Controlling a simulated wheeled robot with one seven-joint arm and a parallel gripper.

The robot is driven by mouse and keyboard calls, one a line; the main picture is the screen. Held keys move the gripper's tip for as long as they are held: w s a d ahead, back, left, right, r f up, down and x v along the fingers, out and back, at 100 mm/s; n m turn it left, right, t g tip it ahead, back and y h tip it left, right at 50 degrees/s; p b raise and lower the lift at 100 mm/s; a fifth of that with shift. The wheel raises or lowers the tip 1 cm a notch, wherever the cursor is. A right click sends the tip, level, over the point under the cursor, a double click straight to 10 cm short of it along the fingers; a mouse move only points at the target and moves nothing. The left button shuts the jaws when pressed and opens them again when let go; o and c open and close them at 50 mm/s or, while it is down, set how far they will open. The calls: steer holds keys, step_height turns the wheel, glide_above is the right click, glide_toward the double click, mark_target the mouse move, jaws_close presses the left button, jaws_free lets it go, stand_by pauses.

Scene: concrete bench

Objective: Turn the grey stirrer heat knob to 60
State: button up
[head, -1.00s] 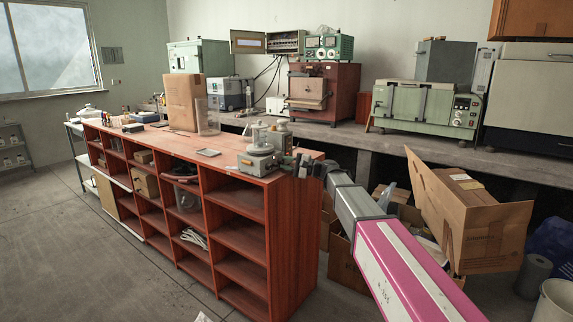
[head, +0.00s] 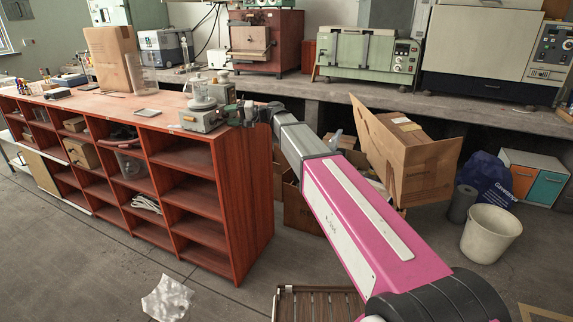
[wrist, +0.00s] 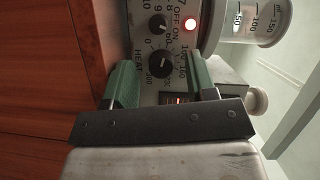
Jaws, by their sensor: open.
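The grey stirrer (head: 201,121) stands at the right end of the red shelf top in the head view, with a glass vessel (head: 201,92) on it. In the wrist view its panel fills the middle, turned sideways. The black heat knob (wrist: 159,64) has a printed scale around it; its exact setting is too small to read. In the head view my gripper (head: 241,112) is at the stirrer's right end.
Another stirrer-like device with a jar (head: 222,93) stands close behind. The red shelf unit (head: 258,190) ends just right of the stirrer. An open cardboard box (head: 415,155) lies right of my arm. A small tray (head: 146,113) lies left on the shelf top.

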steer(key=n+h, duration=0.1)
steer(key=n, duration=0.1)
steer(key=n+t, duration=0.1)
steer(key=n, duration=0.1)
steer(key=shift+s+r+h, duration=0.1)
steer(key=shift+r+h, duration=0.1)
steer(key=shift+h, duration=0.2)
steer(key=w+v, duration=0.1)
steer(key=v, duration=1)
steer(key=s+d+f+m+h, duration=0.1)
steer(key=s+d+f+h, duration=0.1)
steer(key=f, duration=0.4)
steer(key=s+d+f+m+h, duration=0.1)
steer(key=s+d+f+h, duration=0.1)
steer(key=s+d+f, duration=0.2)
steer(key=s+d+f+m+h, duration=0.1)
steer(key=s+d+f+h, duration=0.1)
steer(key=d+f, duration=0.4)
step_height(320, 180, down, 4)
steer(key=shift+s+d+f+t, duration=0.15)
steer(key=shift+s+d+t, duration=0.15)
steer(key=shift+s, duration=0.4)
